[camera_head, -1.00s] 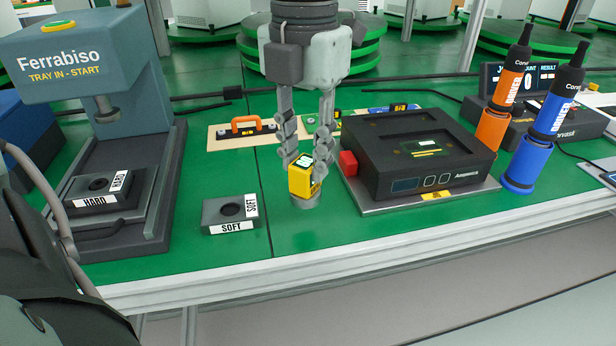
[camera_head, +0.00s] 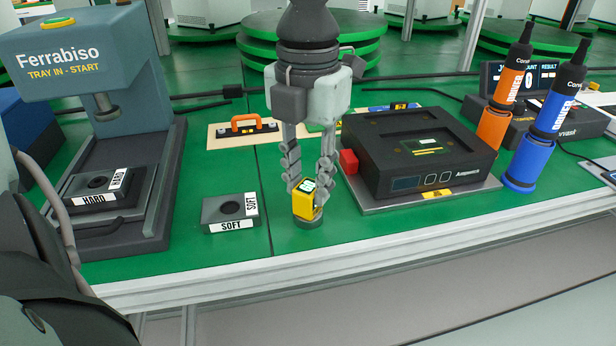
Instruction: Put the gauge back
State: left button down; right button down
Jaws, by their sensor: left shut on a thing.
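The gauge (camera_head: 304,205) is a small yellow block with a pale display on top and a dark round foot below. My left gripper (camera_head: 306,190) points down, with its two grey fingers shut on the gauge from either side. My right gripper is not in view.
The SOFT block (camera_head: 230,212) is left of the gauge; the HARD block (camera_head: 98,189) sits in the Ferrabiso press (camera_head: 78,60). The black unit (camera_head: 415,155) with a red button (camera_head: 349,162) is close on the right.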

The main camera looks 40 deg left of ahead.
aim_at(308, 187)
pick_arm(q)
jog(key=c, duration=1.2)
grip_release()
jog(key=shift+r+p, duration=0.3)
jog(key=shift+p, duration=0.1)
notch_tip(308, 187, up, 12)
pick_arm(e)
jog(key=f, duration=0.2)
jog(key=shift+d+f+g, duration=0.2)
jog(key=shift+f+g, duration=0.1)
pick_arm(q)
jog(key=shift+f, duration=0.15)
